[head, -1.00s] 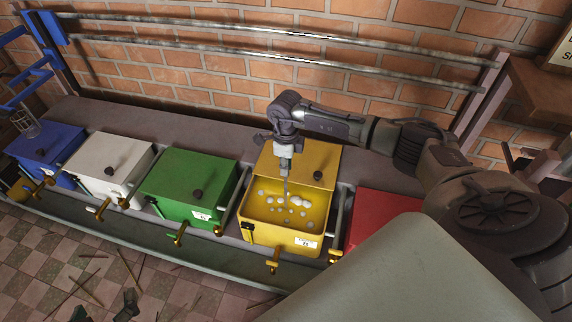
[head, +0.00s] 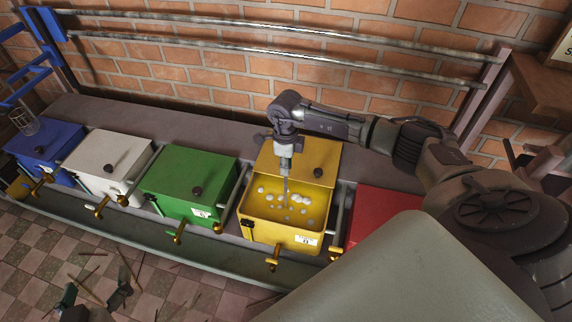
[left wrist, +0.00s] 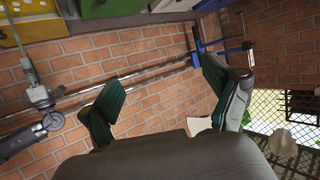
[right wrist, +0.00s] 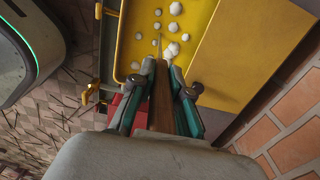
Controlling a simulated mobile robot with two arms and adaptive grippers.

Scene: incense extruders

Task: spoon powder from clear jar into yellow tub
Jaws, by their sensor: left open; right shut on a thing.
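The yellow tub (head: 284,232) is open and holds several white clumps; it also fills much of the right wrist view (right wrist: 215,60). My right gripper (head: 285,152) is above the tub, shut on a long thin brown spoon (right wrist: 161,98). The spoon's lower end reaches down among the clumps; its bowl cannot be made out. A clear jar (head: 24,122), small and see-through, stands on the blue box at far left; its contents cannot be made out. My left gripper (head: 94,294) is open and empty at the bottom left, low in front of the row; its spread fingers show in the left wrist view (left wrist: 168,95).
Closed green (head: 190,178), white (head: 108,160) and blue (head: 44,147) boxes stand left of the tub, with rods and brass taps between. A red box (head: 378,212) is at right, partly hidden by my arm. Metal rails (head: 290,60) run along the brick wall.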

